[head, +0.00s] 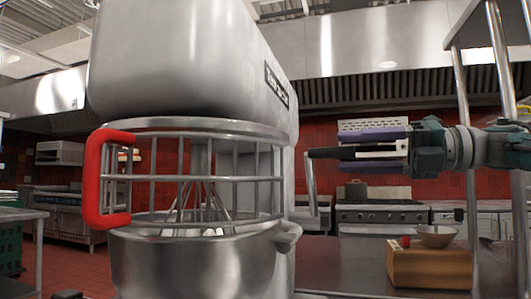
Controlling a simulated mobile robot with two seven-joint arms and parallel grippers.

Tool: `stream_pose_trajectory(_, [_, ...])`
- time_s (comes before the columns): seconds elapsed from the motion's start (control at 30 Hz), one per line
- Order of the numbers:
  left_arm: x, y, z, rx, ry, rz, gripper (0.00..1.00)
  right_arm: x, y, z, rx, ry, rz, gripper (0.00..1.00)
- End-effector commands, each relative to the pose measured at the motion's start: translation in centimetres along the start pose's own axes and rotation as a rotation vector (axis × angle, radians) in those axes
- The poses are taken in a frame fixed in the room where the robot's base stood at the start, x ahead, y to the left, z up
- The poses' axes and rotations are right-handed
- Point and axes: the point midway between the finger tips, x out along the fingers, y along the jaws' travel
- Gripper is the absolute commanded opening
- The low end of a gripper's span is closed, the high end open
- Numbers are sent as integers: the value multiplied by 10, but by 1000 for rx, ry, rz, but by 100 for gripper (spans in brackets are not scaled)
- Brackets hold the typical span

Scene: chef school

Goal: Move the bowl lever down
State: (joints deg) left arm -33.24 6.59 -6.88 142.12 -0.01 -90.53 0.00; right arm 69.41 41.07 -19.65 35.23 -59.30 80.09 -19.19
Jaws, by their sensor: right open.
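A large grey stand mixer (185,60) fills the left and middle of the head view. Its metal bowl (195,265) sits below a wire guard with a red handle (92,180). A thin metal lever (311,188) stands roughly upright at the mixer's right side. My left gripper is not in view.
A wooden block (430,268) stands on the metal counter (345,262) at the lower right, with a small bowl (436,236) on it. Metal shelf posts (500,60) rise at the far right. A stove (380,213) stands behind.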

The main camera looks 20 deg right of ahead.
Motion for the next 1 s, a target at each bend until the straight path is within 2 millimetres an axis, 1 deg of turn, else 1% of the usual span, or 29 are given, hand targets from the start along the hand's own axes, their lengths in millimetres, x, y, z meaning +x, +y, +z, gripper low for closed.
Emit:
stream_pose_trajectory(0.03, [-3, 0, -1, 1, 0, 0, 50, 10, 2, 0, 1, 2, 3, 55])
stream_pose_trajectory(0.1, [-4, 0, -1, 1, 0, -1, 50, 20, 2, 1, 2, 0, 4, 55])
stream_pose_trajectory(0.2, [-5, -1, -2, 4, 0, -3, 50, 30, 1, 1, 0, -1, 2, 55])
stream_pose_trajectory(0.33, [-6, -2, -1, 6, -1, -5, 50, 35, 0, 0, 0, -2, 1, 55])
stream_pose_trajectory(0.57, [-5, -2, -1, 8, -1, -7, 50, 36, 0, 0, 0, -1, 0, 55])
stream_pose_trajectory(1.0, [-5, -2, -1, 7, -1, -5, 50, 36, 0, 0, 0, -1, 1, 5])
